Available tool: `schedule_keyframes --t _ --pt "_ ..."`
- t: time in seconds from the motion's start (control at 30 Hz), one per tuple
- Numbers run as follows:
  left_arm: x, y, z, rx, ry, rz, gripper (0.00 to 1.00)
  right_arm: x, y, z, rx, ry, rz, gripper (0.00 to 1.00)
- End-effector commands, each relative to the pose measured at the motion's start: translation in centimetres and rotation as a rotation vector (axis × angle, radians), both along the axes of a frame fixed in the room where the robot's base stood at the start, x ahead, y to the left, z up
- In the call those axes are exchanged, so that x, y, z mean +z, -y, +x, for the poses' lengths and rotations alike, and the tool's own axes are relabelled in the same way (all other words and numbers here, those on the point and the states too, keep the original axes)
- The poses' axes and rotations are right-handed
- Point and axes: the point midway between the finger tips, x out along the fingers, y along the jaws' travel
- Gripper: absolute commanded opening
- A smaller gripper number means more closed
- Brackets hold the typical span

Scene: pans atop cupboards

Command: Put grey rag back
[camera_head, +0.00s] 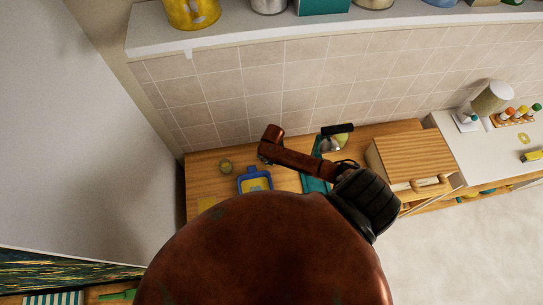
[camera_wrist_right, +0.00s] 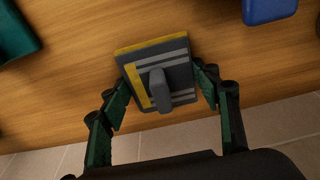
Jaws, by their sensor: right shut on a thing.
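In the right wrist view, my right gripper (camera_wrist_right: 165,80) is shut on a squarish grey folded cloth, the grey rag (camera_wrist_right: 181,77). The rag has light stripes, a yellow band and yellow edge, and a dark grey loop in its middle. One finger presses each side of it. Wooden worktop shows behind it; I cannot tell whether it touches the wood. In the head view my own copper-brown arm and body cover much of the picture, and the right gripper and rag are hidden there. My left gripper is not in view.
A blue tray (camera_head: 242,185) and a teal board (camera_head: 307,183) lie on the wooden worktop (camera_head: 199,172). A pan with a black handle (camera_head: 338,129) and a wooden box (camera_head: 412,152) stand to the right. A white shelf (camera_head: 230,38) overhangs the tiled wall.

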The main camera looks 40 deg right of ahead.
Motion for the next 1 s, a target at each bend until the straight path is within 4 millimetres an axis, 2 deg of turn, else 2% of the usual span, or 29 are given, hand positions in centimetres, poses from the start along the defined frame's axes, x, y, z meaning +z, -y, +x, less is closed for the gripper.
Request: schedule_keyframes --t 0.2,0.23,0.3,0.5,0.77,0.87,1.0 --pt "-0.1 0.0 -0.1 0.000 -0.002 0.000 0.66 -0.3 0.0 0.0 0.000 0.000 0.000 0.03" --pt "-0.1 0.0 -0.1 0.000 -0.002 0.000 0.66 -0.3 0.0 0.0 0.000 0.000 0.000 0.57" --pt "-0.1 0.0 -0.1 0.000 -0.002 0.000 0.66 -0.2 0.0 0.0 0.000 0.001 0.000 0.62" --pt "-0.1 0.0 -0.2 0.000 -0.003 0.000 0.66 -0.2 0.0 0.0 0.000 0.000 0.000 0.74" --pt "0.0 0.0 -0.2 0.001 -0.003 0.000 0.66 -0.1 0.0 0.0 0.000 0.000 0.000 0.74" --pt "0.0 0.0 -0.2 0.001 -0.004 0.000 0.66 0.5 -0.1 0.0 0.001 0.000 0.001 0.74" --pt "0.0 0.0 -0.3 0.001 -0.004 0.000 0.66 2.5 -0.2 -0.3 0.001 0.003 0.001 0.74"
